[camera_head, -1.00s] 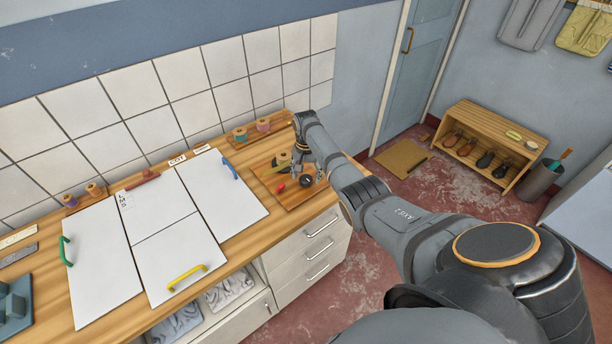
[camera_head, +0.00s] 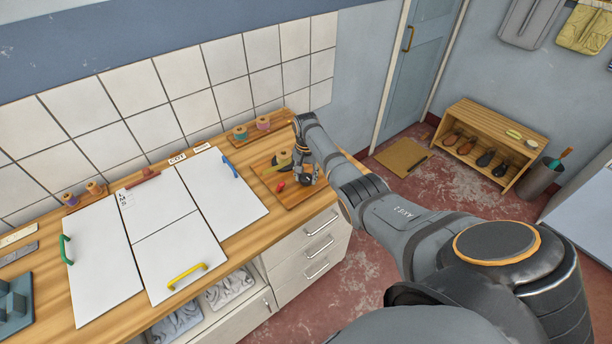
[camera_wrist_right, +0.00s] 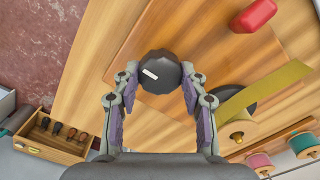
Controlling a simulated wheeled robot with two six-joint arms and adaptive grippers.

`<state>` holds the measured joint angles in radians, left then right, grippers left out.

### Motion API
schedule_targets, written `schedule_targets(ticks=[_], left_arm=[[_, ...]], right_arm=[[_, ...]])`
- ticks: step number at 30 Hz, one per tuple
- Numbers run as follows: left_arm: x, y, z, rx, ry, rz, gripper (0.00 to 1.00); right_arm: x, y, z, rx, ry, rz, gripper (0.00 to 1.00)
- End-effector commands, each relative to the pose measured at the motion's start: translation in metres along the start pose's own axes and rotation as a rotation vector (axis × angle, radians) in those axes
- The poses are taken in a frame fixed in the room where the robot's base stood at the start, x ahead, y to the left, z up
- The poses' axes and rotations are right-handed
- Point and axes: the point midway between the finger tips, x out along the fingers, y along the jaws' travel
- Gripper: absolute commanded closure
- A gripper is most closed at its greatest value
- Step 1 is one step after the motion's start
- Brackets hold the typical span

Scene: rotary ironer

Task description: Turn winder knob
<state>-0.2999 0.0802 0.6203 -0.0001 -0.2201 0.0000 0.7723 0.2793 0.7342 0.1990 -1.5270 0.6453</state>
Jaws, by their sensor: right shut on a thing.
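The winder knob (camera_wrist_right: 158,72) is dark and many-sided with a small white mark, and it stands over a wooden board. In the right wrist view it sits between the fingertips of my right gripper (camera_wrist_right: 157,84), which is shut on it. In the head view the right gripper (camera_head: 304,179) is over the board (camera_head: 275,168) at the counter's right end, and hides most of the knob. My left gripper is not in view.
On the board are a red handle (camera_wrist_right: 254,15) and a yellow strip (camera_wrist_right: 270,86) by a spool (camera_wrist_right: 238,131). White panels (camera_head: 180,240) with coloured handles cover the counter to the left. More thread spools (camera_head: 263,123) stand behind the board, near the tiled wall.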

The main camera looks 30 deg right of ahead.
Motion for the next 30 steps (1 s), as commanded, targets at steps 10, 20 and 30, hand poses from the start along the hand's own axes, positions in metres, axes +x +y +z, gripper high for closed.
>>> schedule_targets(ticks=[10, 20, 30], left_arm=[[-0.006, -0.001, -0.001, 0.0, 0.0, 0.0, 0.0], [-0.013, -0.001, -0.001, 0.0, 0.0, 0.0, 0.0], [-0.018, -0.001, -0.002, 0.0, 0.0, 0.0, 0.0]], right_arm=[[-0.002, 0.0, 0.0, -0.169, -0.001, 0.001, 0.89], [-0.002, -0.001, 0.0, -0.476, 0.0, 0.0, 0.89], [-0.001, -0.001, 0.0, -0.799, 0.002, 0.0, 0.89]])
